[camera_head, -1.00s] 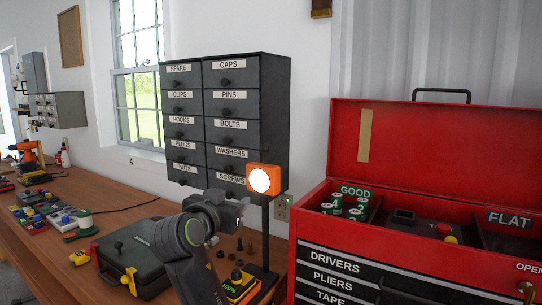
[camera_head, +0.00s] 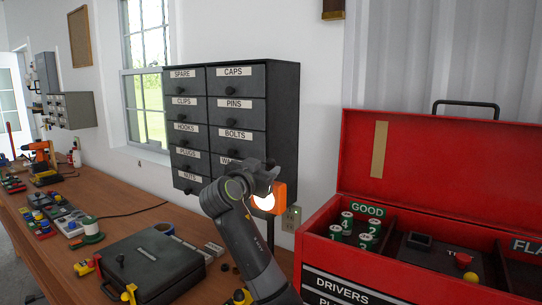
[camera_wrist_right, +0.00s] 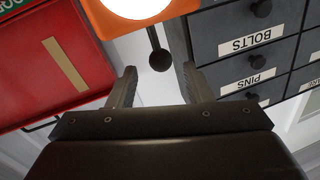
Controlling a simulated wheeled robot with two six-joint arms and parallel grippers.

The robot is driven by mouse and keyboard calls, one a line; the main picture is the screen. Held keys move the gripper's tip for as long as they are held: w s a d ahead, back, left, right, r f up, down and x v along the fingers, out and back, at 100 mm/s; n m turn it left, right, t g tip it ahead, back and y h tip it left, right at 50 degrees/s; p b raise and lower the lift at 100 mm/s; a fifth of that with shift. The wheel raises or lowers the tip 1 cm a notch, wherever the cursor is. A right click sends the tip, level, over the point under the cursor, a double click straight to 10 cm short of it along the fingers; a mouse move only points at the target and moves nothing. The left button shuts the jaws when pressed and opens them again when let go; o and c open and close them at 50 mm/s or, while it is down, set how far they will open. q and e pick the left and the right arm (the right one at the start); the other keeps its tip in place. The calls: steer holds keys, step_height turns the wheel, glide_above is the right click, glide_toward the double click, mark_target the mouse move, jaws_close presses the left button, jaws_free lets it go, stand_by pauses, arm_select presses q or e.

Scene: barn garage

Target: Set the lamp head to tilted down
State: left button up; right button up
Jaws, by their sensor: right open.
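The lamp head is an orange block (camera_head: 279,197) with a glowing round white face turned toward me. In the head view my right gripper (camera_head: 266,176) is in front of it and hides its upper left part. In the right wrist view the orange lamp head (camera_wrist_right: 183,8) is at the top edge, just beyond the fingertips and cut off by the frame. A dark rod with a ball end (camera_wrist_right: 159,60) shows between the two spread fingers of the gripper (camera_wrist_right: 160,80). The fingers are open and hold nothing; I cannot tell if they touch the lamp. My left gripper is out of view.
A dark labelled drawer cabinet (camera_head: 284,125) stands behind the lamp. An open red toolbox (camera_head: 322,255) is close on the right. A dark case (camera_head: 150,262) and small items lie on the wooden bench (camera_head: 125,205). An outlet (camera_head: 291,218) is on the wall.

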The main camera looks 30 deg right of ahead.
mark_target(269, 164)
steer(key=p+x, duration=0.1)
steer(key=x, duration=0.3)
steer(key=shift+r, duration=0.1)
steer(key=shift+w+d+p, duration=0.3)
steer(key=shift+w+d, duration=0.05)
steer(key=shift+d, duration=0.1)
steer(key=shift+c, duration=0.9)
jaws_close()
